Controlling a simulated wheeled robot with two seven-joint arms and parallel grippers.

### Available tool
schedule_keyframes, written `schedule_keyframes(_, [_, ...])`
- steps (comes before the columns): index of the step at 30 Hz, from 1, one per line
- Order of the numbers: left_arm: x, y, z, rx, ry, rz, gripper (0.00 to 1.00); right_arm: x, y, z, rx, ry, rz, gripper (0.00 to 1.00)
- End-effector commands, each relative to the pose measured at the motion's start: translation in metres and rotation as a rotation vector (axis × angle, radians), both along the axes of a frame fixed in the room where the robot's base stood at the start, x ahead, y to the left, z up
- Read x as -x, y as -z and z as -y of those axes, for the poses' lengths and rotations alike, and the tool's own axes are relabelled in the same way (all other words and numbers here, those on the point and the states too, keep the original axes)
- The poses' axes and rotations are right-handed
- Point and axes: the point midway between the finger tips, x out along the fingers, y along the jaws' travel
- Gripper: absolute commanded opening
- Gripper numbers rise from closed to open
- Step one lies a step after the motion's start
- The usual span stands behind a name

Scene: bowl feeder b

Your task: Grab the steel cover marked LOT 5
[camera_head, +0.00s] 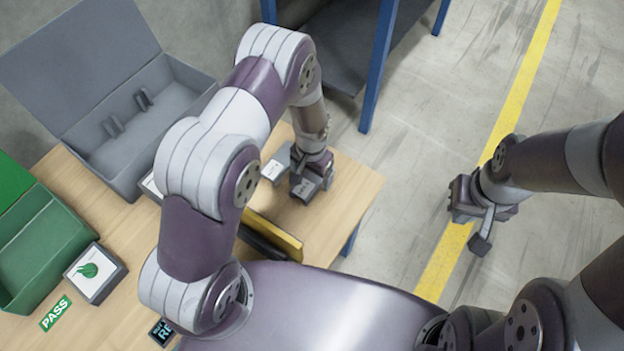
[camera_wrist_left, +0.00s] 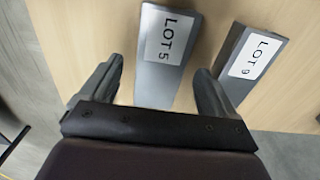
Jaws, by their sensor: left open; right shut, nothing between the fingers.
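The steel cover marked LOT 5 (camera_wrist_left: 164,62) lies flat on the wooden table in the left wrist view, with a white label at its upper end. My left gripper (camera_wrist_left: 155,88) is open, with one finger on each side of this cover's lower part; no grip on it shows. A similar cover marked LOT 9 (camera_wrist_left: 247,62) lies to the right, outside the right finger. In the head view my left gripper (camera_head: 309,176) is low over the table's far end, where small labels are too small to read. My right gripper (camera_head: 482,225) is shut and empty above the floor.
A grey lidded box (camera_head: 155,92) stands open at the back left, with a green box (camera_head: 40,250) in front. A square block with a green mark (camera_head: 95,274) and a PASS label (camera_head: 56,312) lie nearby. A yellow-edged strip (camera_head: 275,235) lies beside my left arm.

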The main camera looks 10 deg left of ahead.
Motion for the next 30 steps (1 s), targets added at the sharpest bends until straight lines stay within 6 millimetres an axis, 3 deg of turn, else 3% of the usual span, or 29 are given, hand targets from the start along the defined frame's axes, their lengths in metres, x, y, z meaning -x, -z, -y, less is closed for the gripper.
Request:
schedule_keyframes(3, [-0.001, 0.013, 0.000, 0.001, 0.000, 0.002, 0.89, 0.000, 0.002, 0.000, 0.000, 0.000, 0.000, 0.00])
schedule_keyframes(9, [-0.001, 0.013, 0.000, 0.001, 0.000, 0.002, 0.89, 0.000, 0.002, 0.000, 0.000, 0.000, 0.000, 0.00])
schedule_keyframes(11, [-0.001, 0.013, 0.000, 0.001, 0.000, 0.002, 0.73, 0.000, 0.002, 0.000, 0.000, 0.000, 0.000, 0.00])
schedule_keyframes(16, [-0.001, 0.013, 0.000, 0.001, 0.000, 0.002, 0.18, 0.000, 0.002, 0.000, 0.000, 0.000, 0.000, 0.00])
schedule_keyframes(25, [-0.002, 0.009, 0.000, 0.000, 0.000, 0.004, 0.16, 0.000, 0.001, 0.000, 0.000, 0.000, 0.000, 0.00])
schedule_keyframes(30, [-0.002, -0.011, 0.000, 0.001, 0.000, 0.006, 0.16, 0.000, -0.002, 0.000, 0.000, 0.000, 0.000, 0.00])
